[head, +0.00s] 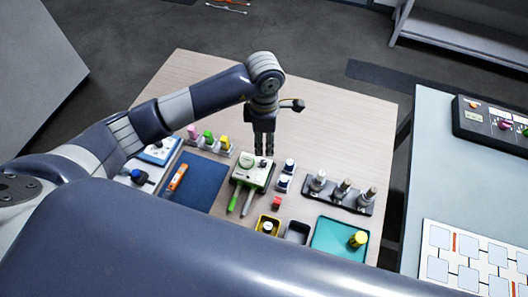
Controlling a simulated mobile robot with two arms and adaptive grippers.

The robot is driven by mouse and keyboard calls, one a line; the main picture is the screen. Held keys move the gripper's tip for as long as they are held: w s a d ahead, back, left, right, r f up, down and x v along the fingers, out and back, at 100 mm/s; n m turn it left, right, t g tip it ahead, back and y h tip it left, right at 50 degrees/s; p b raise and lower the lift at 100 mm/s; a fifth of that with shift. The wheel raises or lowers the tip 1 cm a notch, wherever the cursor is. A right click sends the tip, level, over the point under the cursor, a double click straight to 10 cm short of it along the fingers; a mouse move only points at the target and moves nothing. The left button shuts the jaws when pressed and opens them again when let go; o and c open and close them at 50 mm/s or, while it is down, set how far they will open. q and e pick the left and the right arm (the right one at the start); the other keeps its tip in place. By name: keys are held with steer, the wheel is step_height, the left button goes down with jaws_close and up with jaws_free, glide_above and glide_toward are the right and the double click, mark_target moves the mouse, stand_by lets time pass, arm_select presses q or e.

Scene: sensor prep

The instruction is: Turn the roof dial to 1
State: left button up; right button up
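A pale box-shaped device (256,174) stands near the middle of the wooden table, with a round dial (246,160) on its top. The number the dial points to is too small to read. My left gripper (264,151) points straight down at the far right part of the device, close to the dial. Its two dark fingers show side by side with a narrow gap, and nothing is visible between them. I cannot tell whether the fingertips touch the device. My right gripper is out of view.
Left of the device lie a blue mat (200,184) and an orange tool (178,177). To the right are a dark rack with metal parts (341,191) and a teal tray (331,239). A yellow bin (259,226) is in front. The table's far part is clear.

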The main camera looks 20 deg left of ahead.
mark_target(263, 162)
arm_select(q)
steer(key=f, duration=0.2)
steer(key=f+p, duration=0.1)
steer(key=shift+s+a+f, duration=0.15)
steer(key=shift+a+f, duration=0.15)
step_height(263, 162, down, 6)
steer(key=shift+d+r+p, duration=0.15)
steer(key=shift+p, duration=0.4)
steer(key=shift+f, duration=0.75)
jaws_close()
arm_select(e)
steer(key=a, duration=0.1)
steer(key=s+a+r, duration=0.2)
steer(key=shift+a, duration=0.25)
